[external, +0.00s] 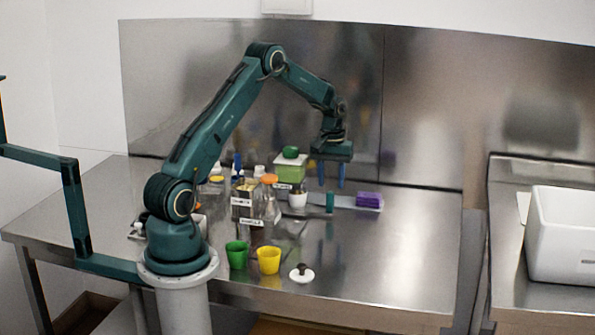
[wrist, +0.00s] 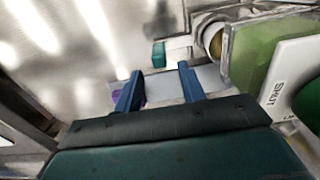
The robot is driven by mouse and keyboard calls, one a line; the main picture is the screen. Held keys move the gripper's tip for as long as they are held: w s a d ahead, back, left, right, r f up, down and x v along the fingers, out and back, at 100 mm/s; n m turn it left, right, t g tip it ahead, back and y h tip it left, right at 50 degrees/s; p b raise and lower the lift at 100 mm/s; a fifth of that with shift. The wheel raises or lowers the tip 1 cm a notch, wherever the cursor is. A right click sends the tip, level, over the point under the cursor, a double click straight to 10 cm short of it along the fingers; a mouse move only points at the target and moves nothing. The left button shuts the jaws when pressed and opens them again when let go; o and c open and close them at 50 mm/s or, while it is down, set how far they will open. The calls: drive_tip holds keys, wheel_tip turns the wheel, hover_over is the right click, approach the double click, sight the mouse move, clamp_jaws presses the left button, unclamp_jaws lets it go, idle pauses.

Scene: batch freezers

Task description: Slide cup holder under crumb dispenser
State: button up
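The crumb dispenser (external: 290,173) is a translucent green box with a green knob on top, behind the bottles. It also shows at the right of the wrist view (wrist: 262,50), beside a white labelled panel. A small white cup (external: 297,200) stands at its foot, and a round rim (wrist: 213,38) shows there in the wrist view. A teal upright block (external: 329,202), apparently the cup holder's handle, stands right of the cup; in the wrist view the teal block (wrist: 158,54) joins a pale bar. My gripper (external: 331,186) is above this block, blue fingers apart and empty, pointing down.
A purple block (external: 369,199) lies on the grey strip right of the teal block. Bottles and a labelled metal box (external: 243,200) crowd the left. Green (external: 237,254) and yellow (external: 268,260) cups and a white lid (external: 301,274) stand in front. The table's right side is clear.

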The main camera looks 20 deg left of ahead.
wheel_tip(320, 180, up, 8)
drive_tip(key=shift+f, duration=0.2)
idle(0.4)
drive_tip(key=s+a+r+t, duration=0.3)
drive_tip(key=s+a+r, duration=1.05)
drive_tip(key=r, duration=0.25)
drive_tip(key=s+a+t, duration=0.1)
drive_tip(key=s+a, duration=0.2)
drive_tip(key=s, duration=0.7)
drive_tip(key=s+a+f+t, duration=0.1)
drive_tip(key=s+a, duration=0.3)
drive_tip(key=s, duration=0.6)
drive_tip(key=shift+s+t, duration=0.3)
drive_tip(key=shift+s, duration=0.05)
